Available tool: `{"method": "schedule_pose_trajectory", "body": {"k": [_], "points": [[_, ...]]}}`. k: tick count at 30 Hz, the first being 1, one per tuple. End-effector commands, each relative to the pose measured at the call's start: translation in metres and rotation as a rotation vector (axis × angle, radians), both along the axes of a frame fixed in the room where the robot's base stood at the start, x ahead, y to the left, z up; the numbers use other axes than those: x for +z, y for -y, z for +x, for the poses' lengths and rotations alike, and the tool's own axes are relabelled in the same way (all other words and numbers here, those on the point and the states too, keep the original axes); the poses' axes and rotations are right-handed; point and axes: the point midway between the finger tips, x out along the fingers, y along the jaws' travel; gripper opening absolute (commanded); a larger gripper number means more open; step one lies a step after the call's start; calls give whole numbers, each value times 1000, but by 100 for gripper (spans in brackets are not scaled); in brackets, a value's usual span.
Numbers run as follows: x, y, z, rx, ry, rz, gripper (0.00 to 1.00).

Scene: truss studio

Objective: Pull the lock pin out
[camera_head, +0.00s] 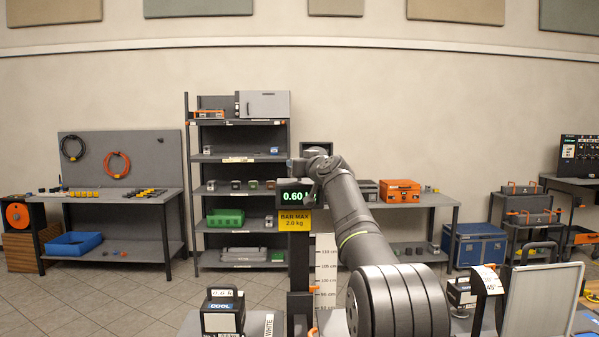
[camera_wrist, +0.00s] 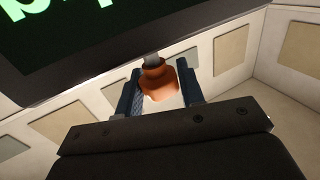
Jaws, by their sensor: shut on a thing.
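In the wrist view, the lock pin (camera_wrist: 158,84) shows as an orange knob on a short grey shaft, just below a dark display box (camera_wrist: 90,60) with green digits. My gripper (camera_wrist: 160,73) has its blue-lined fingers on either side of the knob and is shut on it. I cannot tell how deep the shaft sits. In the head view, the display (camera_head: 295,193) reads 0.60 on top of a dark post (camera_head: 300,275). A yellow "BAR MAX 2.0 kg" label (camera_head: 295,220) hangs beneath it. My arm's end is beside the display; fingers and pin are not discernible there.
A white height scale (camera_head: 326,262) stands right of the post. A black box marked COOL (camera_head: 223,311) stands at the front left, and a tilted panel (camera_head: 541,300) at the front right. Shelves (camera_head: 238,180) and benches line the wall.

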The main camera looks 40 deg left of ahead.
Motion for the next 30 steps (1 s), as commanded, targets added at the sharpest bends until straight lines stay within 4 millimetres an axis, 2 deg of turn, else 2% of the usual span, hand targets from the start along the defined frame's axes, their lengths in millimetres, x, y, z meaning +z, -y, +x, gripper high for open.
{"method": "schedule_pose_trajectory", "body": {"k": [3,12,13,16,26,30], "points": [[10,0,0,-2,1,2,0],[14,1,-1,-4,2,5,0],[14,1,-1,-4,2,6,37],[14,1,-1,-4,2,5,56],[12,2,-1,-3,-1,1,56],[12,9,-4,-3,-1,0,56]]}}
